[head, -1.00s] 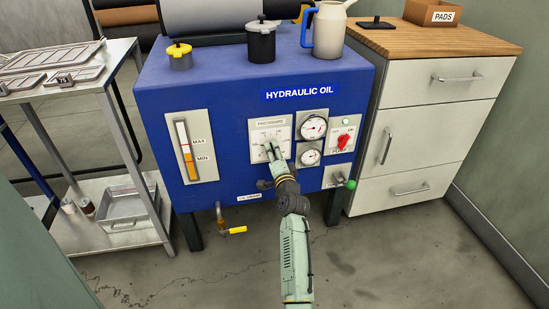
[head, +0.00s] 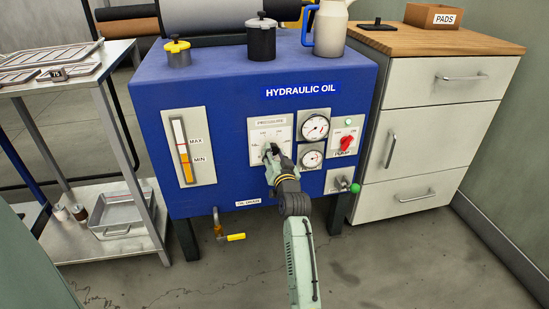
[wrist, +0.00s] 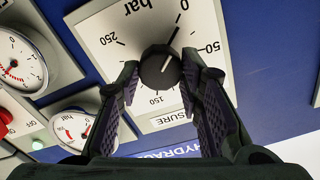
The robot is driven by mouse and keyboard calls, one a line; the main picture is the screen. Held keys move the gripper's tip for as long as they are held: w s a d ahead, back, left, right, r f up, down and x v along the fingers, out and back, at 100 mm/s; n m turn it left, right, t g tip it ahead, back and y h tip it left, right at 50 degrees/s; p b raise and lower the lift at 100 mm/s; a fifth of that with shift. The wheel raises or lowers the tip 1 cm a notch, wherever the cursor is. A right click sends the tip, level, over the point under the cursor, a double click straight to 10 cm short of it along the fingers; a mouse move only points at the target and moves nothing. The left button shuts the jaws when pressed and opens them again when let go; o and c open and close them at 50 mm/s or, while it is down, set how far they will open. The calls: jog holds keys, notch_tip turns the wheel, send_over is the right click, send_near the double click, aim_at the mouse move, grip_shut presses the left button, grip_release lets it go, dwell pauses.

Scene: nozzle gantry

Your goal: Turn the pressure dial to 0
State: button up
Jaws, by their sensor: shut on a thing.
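In the wrist view the plate appears upside down, with 50 on the right, 150 below and 250 on the left. In the head view my gripper (head: 272,150) covers the dial, below the PRESSURE label (head: 270,121).
Two gauges (head: 315,127) and a red pump switch (head: 346,143) sit close on the right of the blue tank (head: 230,90). A green-tipped lever (head: 354,187) is lower right. A sight glass (head: 184,150) is left. A metal cart (head: 120,60) and a cabinet (head: 440,140) flank the tank.

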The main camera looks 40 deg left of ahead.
jog(key=shift+n, duration=0.5)
jog(key=o, duration=1.2)
notch_tip(320, 180, up, 10)
jog(key=shift+r, duration=0.1)
dwell(0.4)
